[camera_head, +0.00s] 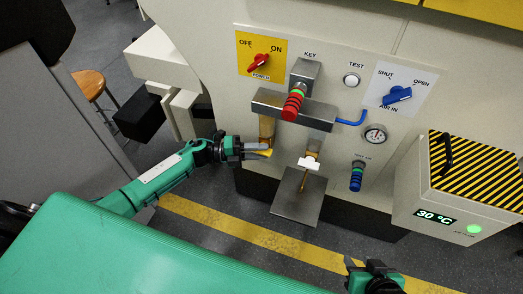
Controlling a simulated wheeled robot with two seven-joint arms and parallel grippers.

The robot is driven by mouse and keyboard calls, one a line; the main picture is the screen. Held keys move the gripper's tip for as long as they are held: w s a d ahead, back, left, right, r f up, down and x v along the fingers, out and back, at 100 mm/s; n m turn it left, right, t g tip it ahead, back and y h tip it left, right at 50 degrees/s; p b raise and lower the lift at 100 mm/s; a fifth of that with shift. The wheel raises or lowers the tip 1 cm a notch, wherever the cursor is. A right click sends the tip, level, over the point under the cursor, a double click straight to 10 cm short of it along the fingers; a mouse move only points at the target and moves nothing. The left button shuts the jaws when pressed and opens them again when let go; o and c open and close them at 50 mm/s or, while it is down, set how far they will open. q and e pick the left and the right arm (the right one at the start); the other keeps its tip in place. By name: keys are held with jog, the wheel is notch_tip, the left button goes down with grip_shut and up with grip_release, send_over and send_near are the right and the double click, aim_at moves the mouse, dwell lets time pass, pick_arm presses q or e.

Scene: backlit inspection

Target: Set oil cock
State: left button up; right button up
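An amber sight tube (266,128) hangs under the left end of the grey metal block (265,97) on the machine front. A small yellow piece (265,153) shows at its lower end, right at the fingertips of my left gripper (256,148). I cannot tell whether the fingers hold it. A second fitting, with a white crosspiece (308,163) and a thin brown stem, hangs to the right above a grey metal plate (296,197). No label names the oil cock. My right gripper (371,270) is at the bottom edge, partly cut off, away from the fittings.
The panel carries a red power knob (259,64), a red-green key handle (293,102), a white test button (351,80), a blue air knob (397,95), a gauge (375,135) and a blue handle (356,176). A striped box (440,214) reading 30 °C stands right.

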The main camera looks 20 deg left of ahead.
pick_arm(q)
jog(key=shift+w+d, duration=0.15)
jog(key=shift+d, duration=0.25)
jog(key=shift+c, duration=0.2)
grip_shut()
